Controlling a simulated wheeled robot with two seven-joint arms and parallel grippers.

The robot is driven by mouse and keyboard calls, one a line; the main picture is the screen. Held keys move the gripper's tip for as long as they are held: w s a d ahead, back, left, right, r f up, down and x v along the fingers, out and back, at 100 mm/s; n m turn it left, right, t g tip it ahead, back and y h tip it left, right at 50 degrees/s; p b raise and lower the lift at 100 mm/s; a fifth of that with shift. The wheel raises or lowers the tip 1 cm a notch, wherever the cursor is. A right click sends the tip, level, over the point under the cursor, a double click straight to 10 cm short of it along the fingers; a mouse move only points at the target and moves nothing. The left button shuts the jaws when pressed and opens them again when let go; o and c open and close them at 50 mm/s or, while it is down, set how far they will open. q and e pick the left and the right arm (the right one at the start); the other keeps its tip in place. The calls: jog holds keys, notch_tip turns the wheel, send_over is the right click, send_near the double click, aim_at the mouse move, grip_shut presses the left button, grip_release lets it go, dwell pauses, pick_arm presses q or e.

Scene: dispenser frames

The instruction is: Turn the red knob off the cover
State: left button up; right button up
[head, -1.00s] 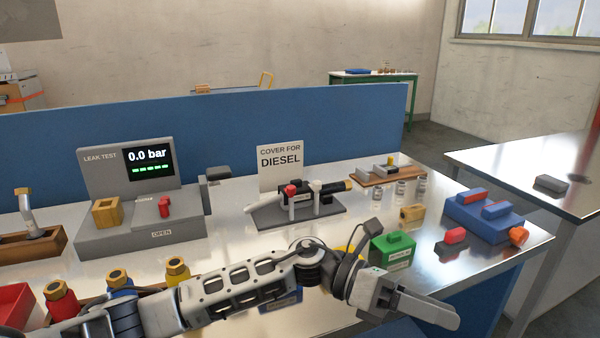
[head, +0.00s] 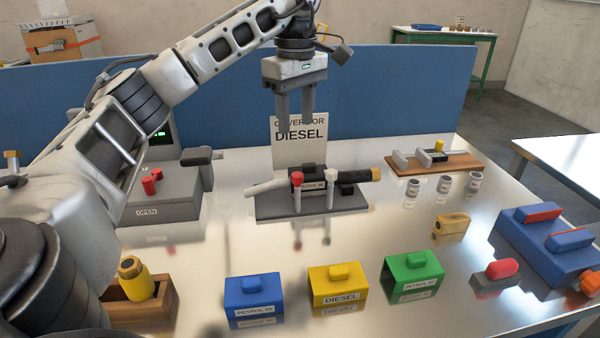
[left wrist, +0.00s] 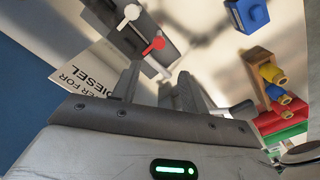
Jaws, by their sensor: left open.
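The red knob (head: 297,178) tops a post at the front of the grey fixture (head: 265,208). It also shows in the left wrist view (left wrist: 154,46). A white knob (head: 331,175) stands to its right. Between and behind them lies a dark cover (head: 309,186) whose label seems to read PETROL 95, on a nozzle with a black-and-tan end. My left gripper (head: 295,120) points down above the red knob, open and empty, clear of it. It is in front of the sign (head: 300,150) reading COVER FOR DIESEL. My right gripper is not in view.
Blue (head: 254,297), yellow (head: 338,287) and green (head: 412,276) covers stand in front. The leak tester (head: 165,205), partly hidden by my left arm, is at the left. A wooden tray (head: 450,165) lies behind right. The blue partition (head: 400,105) bounds the back.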

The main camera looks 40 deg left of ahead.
aim_at(297, 174)
pick_arm(q)
notch_tip(297, 174, down, 12)
jog(key=shift+w+r+b, duration=0.1)
jog(key=shift+b, duration=0.55)
jog(key=shift+c, duration=0.3)
grip_shut()
